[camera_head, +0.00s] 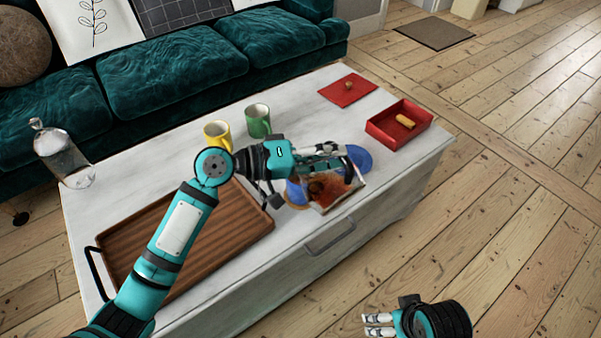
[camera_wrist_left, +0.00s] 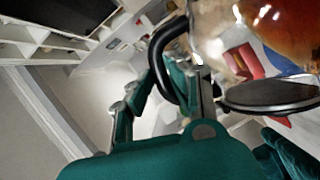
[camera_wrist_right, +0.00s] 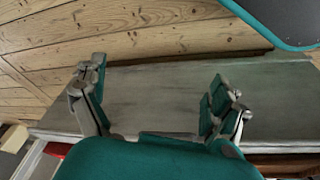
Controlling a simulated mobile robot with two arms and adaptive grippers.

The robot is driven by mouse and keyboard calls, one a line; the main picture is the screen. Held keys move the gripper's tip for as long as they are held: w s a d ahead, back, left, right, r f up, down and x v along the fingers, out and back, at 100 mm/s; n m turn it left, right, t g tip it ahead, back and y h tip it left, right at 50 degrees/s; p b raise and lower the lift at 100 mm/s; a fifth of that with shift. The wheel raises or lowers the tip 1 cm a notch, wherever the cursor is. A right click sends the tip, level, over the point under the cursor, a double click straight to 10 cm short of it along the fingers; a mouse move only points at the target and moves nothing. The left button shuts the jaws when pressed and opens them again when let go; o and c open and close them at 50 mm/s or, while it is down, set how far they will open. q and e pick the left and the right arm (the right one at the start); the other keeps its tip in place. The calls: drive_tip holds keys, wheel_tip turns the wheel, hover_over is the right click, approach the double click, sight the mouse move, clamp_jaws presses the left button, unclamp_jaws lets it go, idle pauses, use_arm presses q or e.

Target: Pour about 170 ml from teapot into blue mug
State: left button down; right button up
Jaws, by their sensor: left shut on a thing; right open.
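A glass teapot (camera_head: 328,192) with red-brown tea in it is held tilted over the table's front right part. My left gripper (camera_head: 335,160) is shut on its black handle; the left wrist view shows the handle (camera_wrist_left: 163,62) and the tea-filled glass (camera_wrist_left: 285,28) close up. The blue mug (camera_head: 294,191) stands just left of the teapot, partly hidden by it and the gripper. Whether tea runs into the mug, and its level, cannot be seen. My right gripper (camera_head: 378,324) is open and empty, low in front of the table; its fingers (camera_wrist_right: 158,100) stand apart in the right wrist view.
On the white table (camera_head: 335,105) are a yellow mug (camera_head: 218,136), a green mug (camera_head: 258,121), a wooden tray (camera_head: 180,240), a blue disc (camera_head: 359,158), a red mat (camera_head: 340,92) and a red box (camera_head: 382,131) holding a yellow item. A glass vessel (camera_head: 68,163) stands at left.

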sight(350, 194)
use_arm(q)
drive_tip(key=shift+w+a+r, duration=0.15)
drive_tip(key=shift+w+r, duration=0.05)
drive_tip(key=shift+w, duration=0.05)
use_arm(e)
drive_tip(key=shift+r, duration=0.15)
drive_tip(key=shift+r, duration=0.15)
use_arm(q)
drive_tip(key=s+d+f+m, duration=0.1)
drive_tip(key=s+d+f+m+y+p, duration=0.1)
drive_tip(key=s+f, duration=0.1)
drive_tip(key=s+d+f+m, duration=0.1)
drive_tip(key=s+f, duration=0.1)
drive_tip(key=shift+d+t+y, duration=0.3)
drive_tip(key=shift+s+d+f+m+t, duration=0.2)
drive_tip(key=shift+d+f+m+t, duration=0.1)
drive_tip(key=shift+f+m, duration=0.2)
drive_tip(key=shift+s+d+f+m+y+p, duration=0.1)
drive_tip(key=shift+s+f+m+y+p, duration=0.15)
drive_tip(key=shift+p, duration=0.35)
use_arm(e)
wheel_tip(350, 194, down, 8)
drive_tip(key=shift+w+g, duration=0.25)
drive_tip(key=shift+g, duration=0.05)
drive_tip(key=shift+a, duration=0.1)
use_arm(q)
drive_tip(key=shift+d, duration=0.1)
